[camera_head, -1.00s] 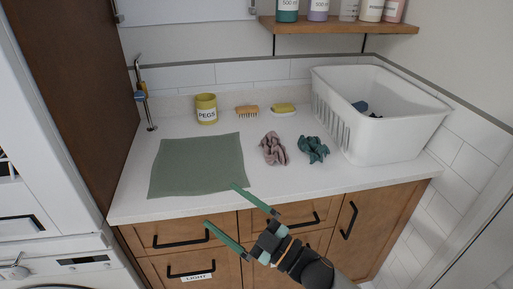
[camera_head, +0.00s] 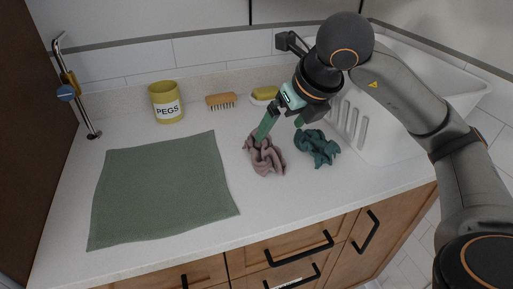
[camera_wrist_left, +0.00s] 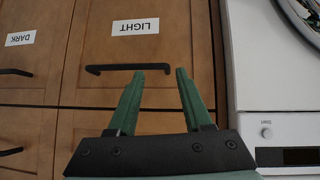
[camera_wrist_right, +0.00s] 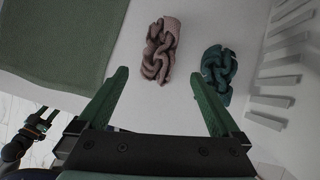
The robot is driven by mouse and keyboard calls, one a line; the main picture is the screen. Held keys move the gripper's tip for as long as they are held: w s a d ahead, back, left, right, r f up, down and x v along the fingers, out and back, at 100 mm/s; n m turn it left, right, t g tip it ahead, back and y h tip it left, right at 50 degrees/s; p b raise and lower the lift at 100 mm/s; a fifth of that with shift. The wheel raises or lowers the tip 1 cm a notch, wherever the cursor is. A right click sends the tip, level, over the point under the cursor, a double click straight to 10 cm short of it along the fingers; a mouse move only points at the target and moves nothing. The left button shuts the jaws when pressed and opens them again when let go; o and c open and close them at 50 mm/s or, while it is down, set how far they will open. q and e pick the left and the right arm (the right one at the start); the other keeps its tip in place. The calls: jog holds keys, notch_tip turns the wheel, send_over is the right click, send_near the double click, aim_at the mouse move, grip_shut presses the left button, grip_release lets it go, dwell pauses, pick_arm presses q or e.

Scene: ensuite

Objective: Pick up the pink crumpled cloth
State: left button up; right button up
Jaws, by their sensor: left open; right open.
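The pink crumpled cloth (camera_head: 266,158) lies on the white counter, between the flat green mat and a teal crumpled cloth. My right gripper (camera_head: 282,125) is above it in the head view, open and empty, with one green finger overlapping the cloth's upper edge in the picture. In the right wrist view the pink cloth (camera_wrist_right: 160,50) lies beyond the open fingertips (camera_wrist_right: 158,78), a little above their middle. My left gripper (camera_wrist_left: 154,72) shows only in the left wrist view. It is open and empty in front of the wooden drawer fronts.
The teal cloth (camera_head: 317,148) lies close to the right of the pink one. A white basket (camera_head: 375,125) stands behind it, partly hidden by my right arm. The green mat (camera_head: 160,190), a yellow PEGS pot (camera_head: 166,103), a wooden brush (camera_head: 220,101) and a yellow sponge item (camera_head: 264,94) are nearby.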

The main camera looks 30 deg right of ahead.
aim_at(266, 147)
jog(key=x, duration=0.5)
jog(key=shift+w+d+f+b, duration=0.1)
jog(key=shift+f+b, duration=0.25)
jog(key=shift+f, duration=0.05)
jog(key=shift+x, duration=3.1)
jog(key=shift+w, duration=0.1)
jog(key=c, duration=1.1)
jog(key=shift+r, duration=0.1)
